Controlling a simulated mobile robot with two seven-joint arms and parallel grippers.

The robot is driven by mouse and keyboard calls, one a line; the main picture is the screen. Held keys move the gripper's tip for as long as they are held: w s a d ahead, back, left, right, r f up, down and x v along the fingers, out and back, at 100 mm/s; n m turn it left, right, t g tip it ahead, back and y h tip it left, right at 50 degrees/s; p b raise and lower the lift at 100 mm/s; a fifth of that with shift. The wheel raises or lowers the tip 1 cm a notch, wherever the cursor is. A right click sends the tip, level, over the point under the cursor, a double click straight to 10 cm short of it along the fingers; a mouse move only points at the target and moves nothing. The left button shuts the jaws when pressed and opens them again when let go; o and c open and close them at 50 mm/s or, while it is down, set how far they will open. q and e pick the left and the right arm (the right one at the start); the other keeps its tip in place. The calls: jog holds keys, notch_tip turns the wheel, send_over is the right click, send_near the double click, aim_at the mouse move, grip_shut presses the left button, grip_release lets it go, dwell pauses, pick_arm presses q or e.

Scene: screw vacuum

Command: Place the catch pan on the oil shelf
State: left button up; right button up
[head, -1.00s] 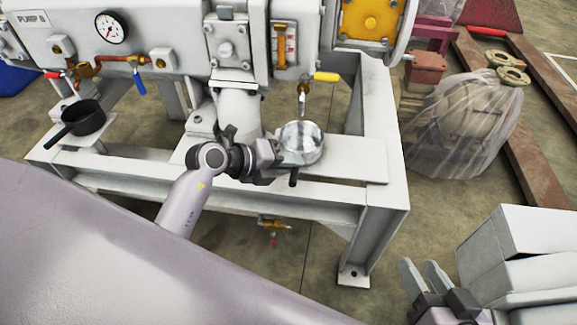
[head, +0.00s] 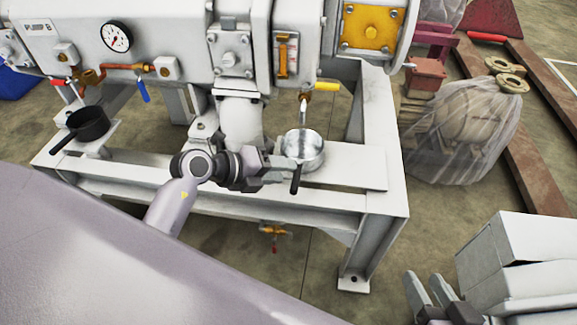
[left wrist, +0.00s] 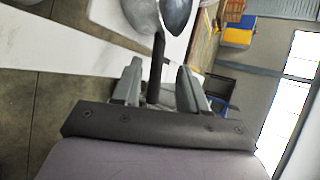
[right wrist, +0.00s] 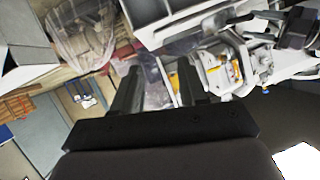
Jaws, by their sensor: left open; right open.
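The silver catch pan (head: 303,150) sits upright on the white shelf (head: 350,172) of the pump frame, below the yellow-handled tap (head: 318,88). Its dark handle (head: 295,180) points toward me. My left gripper (head: 285,167) is open at the handle. In the left wrist view the handle (left wrist: 155,65) stands between the spread fingers of my left gripper (left wrist: 158,84), with a gap on each side. The pan (left wrist: 175,12) is partly cut off at the top there. My right gripper (head: 430,292) is open and empty at the lower right; it also shows in the right wrist view (right wrist: 160,85).
A black pan (head: 88,123) stands on a small ledge at the left. The pump housing (head: 185,45) is close above the shelf. Pale boxes (head: 520,255) stand beside my right gripper. A plastic-wrapped part (head: 465,130) lies on the floor at the right.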

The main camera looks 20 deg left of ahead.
pick_arm(q)
jog(key=p+v, duration=0.2)
jog(key=v, duration=0.6)
jog(key=shift+s+a+r, duration=0.15)
jog(key=shift+s, duration=0.1)
pick_arm(e)
jog(key=shift+s+d+r+n+h, duration=0.15)
jog(key=shift+s+d+r+h, duration=0.15)
jog(key=shift+d, duration=0.3)
jog(key=shift+s+d+r+n+h, duration=0.1)
jog(key=shift+d+r+n+h, duration=0.1)
jog(key=shift+d+h, duration=0.3)
jog(key=shift+d, duration=0.1)
